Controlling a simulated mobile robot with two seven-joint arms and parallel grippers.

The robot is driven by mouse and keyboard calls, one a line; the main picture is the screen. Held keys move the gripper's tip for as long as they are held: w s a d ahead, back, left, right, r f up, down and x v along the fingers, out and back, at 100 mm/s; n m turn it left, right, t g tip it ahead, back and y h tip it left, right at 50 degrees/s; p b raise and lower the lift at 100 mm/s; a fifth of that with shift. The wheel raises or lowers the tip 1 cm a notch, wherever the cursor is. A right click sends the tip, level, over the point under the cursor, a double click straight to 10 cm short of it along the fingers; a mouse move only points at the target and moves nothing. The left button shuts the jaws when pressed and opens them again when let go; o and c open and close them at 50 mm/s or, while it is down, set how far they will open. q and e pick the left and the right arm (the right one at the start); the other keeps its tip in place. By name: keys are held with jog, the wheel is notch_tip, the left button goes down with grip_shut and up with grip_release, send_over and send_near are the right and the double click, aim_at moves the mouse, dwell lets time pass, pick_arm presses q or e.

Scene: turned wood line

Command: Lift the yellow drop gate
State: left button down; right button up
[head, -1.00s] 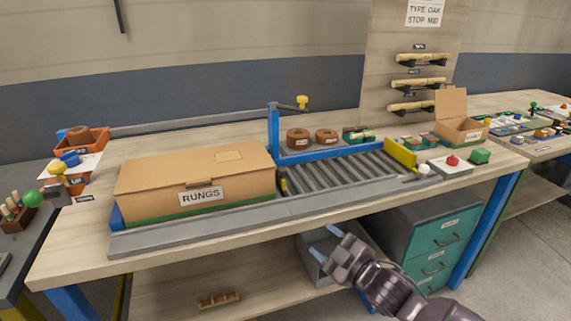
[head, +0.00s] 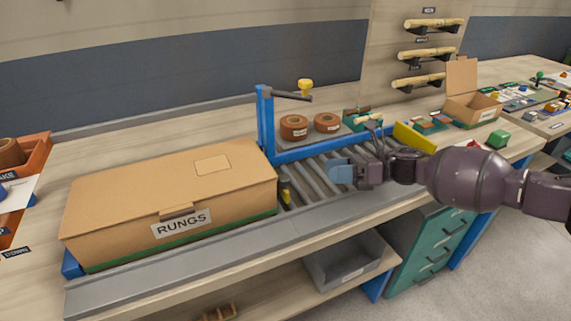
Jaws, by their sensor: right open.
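A yellow plate (head: 414,137) stands across the right end of the roller conveyor (head: 312,178), partly behind my right arm. A small yellow-and-black piece (head: 285,190) shows low at the right end of the RUNGS box; I cannot tell which of the two is the drop gate. A blue post (head: 265,122) beside the box carries a dark lever with a yellow knob (head: 305,87). My right gripper (head: 356,150) is open and empty, above the rollers, left of the yellow plate and apart from the lever. My left gripper is not in view.
The closed cardboard RUNGS box (head: 120,203) fills the conveyor's left part. Two brown rolls (head: 294,127) stand behind the rollers. A grey bin (head: 345,262) sits under the bench.

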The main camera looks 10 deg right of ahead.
jog(key=n, duration=0.1)
jog(key=n+g, duration=0.1)
jog(key=shift+s+r+n+y, duration=0.1)
jog(key=shift+s+n+y, duration=0.05)
jog(key=shift+n+y, duration=0.15)
jog(key=s+n+g, duration=0.1)
jog(key=n, duration=0.1)
jog(key=s+r+n+g, duration=0.1)
jog(key=shift+n, duration=0.4)
jog(key=a, duration=0.5)
jog(key=a+p, duration=0.1)
jog(key=a, duration=0.4)
jog(key=shift+s+a+f, duration=0.1)
jog(key=shift+s+a, duration=0.1)
jog(key=shift+a, duration=0.2)
grip_shut()
